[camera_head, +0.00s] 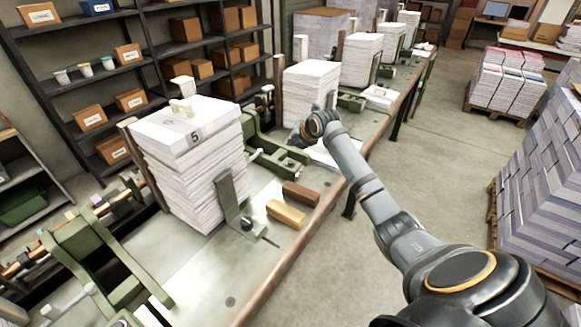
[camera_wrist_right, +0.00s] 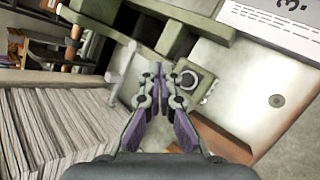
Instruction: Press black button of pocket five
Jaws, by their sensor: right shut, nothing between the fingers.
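Pocket five is a tall stack of white sheets (camera_head: 190,175) marked "5" in the head view. My right gripper (camera_head: 299,136) is beyond and to the right of this stack, above the bench. In the right wrist view, my right gripper (camera_wrist_right: 166,78) has its fingertips together with nothing between them. A small box with a round dark button (camera_wrist_right: 189,80) lies just right of the fingertips. The fingers partly cover it, and I cannot tell whether they touch it. My left gripper is not in view.
The bench (camera_head: 225,285) holds a green clamp frame (camera_head: 262,147), a brown block (camera_head: 300,194), a yellow block (camera_head: 286,214) and further paper stacks (camera_head: 310,87). Shelves with boxes (camera_head: 127,54) stand behind.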

